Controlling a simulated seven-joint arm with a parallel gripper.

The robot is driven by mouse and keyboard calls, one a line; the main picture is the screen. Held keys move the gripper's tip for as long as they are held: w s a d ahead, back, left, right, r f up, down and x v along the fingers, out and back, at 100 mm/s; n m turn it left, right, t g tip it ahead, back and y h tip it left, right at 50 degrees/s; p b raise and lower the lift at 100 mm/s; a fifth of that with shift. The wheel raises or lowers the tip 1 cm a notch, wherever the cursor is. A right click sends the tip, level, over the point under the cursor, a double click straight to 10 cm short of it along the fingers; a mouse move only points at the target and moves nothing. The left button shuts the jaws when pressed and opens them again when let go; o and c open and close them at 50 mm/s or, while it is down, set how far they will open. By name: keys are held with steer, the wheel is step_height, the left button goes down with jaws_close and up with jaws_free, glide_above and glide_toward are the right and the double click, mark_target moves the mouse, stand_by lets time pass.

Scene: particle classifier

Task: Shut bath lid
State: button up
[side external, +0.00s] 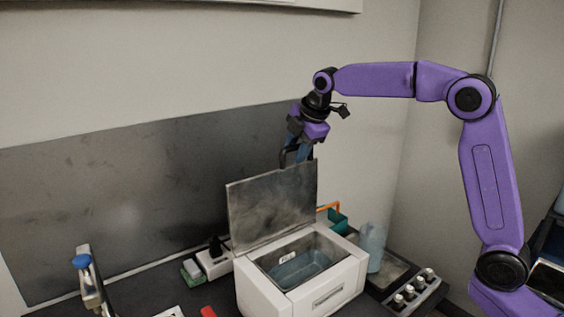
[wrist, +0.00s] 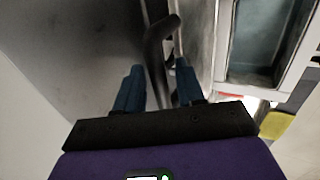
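The bath is a white box (side external: 349,279) with a blue-tinted basin inside. Its grey metal lid (side external: 272,207) stands raised, nearly upright, at the back edge, so the basin is uncovered. My gripper (side external: 297,156) is at the lid's top edge, toward its right end. In the wrist view, the blue fingers of my gripper (wrist: 158,90) are apart, with the dark bent lid handle (wrist: 155,45) between them. A gap shows beside the handle, so I see no firm grip. The open basin (wrist: 262,45) shows at upper right there.
A teal container (side external: 338,222) and a clear vessel (side external: 373,245) stand behind and right of the bath. A rack of small vials (side external: 412,290) is at the right. A blue-capped tool (side external: 86,270) stands far left. The space above the basin is clear.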

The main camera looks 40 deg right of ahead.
steer(key=c, duration=0.6)
steer(key=shift+s, duration=1.6)
steer(key=shift+s+f, duration=0.1)
steer(key=shift+s+f, duration=0.15)
steer(key=shift+s, duration=0.7)
steer(key=shift+s+f, duration=0.15)
steer(key=shift+s, duration=0.7)
